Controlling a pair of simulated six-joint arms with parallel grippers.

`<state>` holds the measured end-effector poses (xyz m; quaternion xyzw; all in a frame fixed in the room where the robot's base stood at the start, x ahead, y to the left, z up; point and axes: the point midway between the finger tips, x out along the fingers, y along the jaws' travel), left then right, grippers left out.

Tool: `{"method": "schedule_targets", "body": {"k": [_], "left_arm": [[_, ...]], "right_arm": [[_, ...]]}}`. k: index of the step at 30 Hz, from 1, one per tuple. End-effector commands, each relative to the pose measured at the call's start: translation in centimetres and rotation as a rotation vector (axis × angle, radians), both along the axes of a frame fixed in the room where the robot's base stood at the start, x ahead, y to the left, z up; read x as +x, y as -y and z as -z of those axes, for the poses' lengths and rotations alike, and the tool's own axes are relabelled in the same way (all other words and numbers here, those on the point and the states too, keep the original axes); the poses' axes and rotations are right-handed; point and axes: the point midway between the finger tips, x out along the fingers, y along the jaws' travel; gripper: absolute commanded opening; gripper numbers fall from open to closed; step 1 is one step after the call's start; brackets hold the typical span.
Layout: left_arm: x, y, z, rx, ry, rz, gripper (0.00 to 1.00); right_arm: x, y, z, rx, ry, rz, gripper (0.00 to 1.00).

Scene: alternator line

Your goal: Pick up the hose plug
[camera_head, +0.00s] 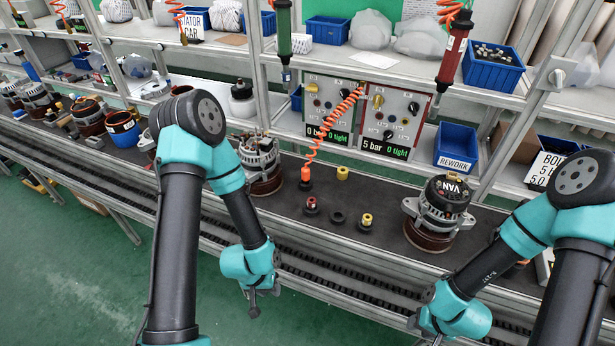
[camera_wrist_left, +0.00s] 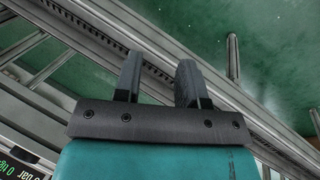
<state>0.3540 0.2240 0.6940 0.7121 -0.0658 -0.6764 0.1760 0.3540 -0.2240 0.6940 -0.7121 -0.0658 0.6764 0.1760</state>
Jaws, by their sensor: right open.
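The hose plug (camera_head: 305,177) is a small orange piece at the lower end of a coiled orange hose (camera_head: 332,126). It stands upright at a small black base on the dark bench top. My left gripper (camera_head: 254,304) hangs in front of the bench, below and left of the plug and well apart from it. In the left wrist view its two dark fingers (camera_wrist_left: 158,85) are parted with nothing between them. My right gripper (camera_head: 436,341) is low at the bottom edge, partly cut off, far from the plug; it is open.
Yellow-topped fittings (camera_head: 343,173), a red-topped fitting (camera_head: 311,204) and a black ring (camera_head: 337,218) stand near the plug. Alternators flank them, one at left (camera_head: 260,160) and one at right (camera_head: 438,215). Two gauge panels (camera_head: 395,120) stand behind. A rail (camera_head: 350,292) runs along the front.

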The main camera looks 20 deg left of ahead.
Motion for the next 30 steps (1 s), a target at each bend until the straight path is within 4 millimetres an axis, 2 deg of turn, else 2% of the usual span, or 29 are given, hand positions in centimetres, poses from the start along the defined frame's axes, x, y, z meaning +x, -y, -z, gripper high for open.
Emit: {"method": "schedule_targets", "body": {"k": [10, 18, 24, 28, 30], "left_arm": [[0.0, 0.0, 0.0, 0.0, 0.0, 0.0, 0.37], [0.0, 0.0, 0.0, 0.0, 0.0, 0.0, 0.61], [0.0, 0.0, 0.0, 0.0, 0.0, -0.002, 0.61], [1.4, -0.5, -0.4, 0.004, 0.001, -0.048, 0.61], [3.2, -1.2, -0.9, 0.007, 0.0, -0.111, 0.61]], "right_arm": [[0.0, 0.0, 0.0, 0.0, 0.0, 0.0, 0.43], [0.0, 0.0, 0.0, 0.0, 0.0, 0.0, 0.43], [0.0, 0.0, 0.0, 0.0, 0.0, 0.0, 0.43], [0.0, 0.0, 0.0, 0.0, 0.0, 0.0, 0.43], [0.0, 0.0, 0.0, 0.0, 0.0, 0.0, 0.43]]}}
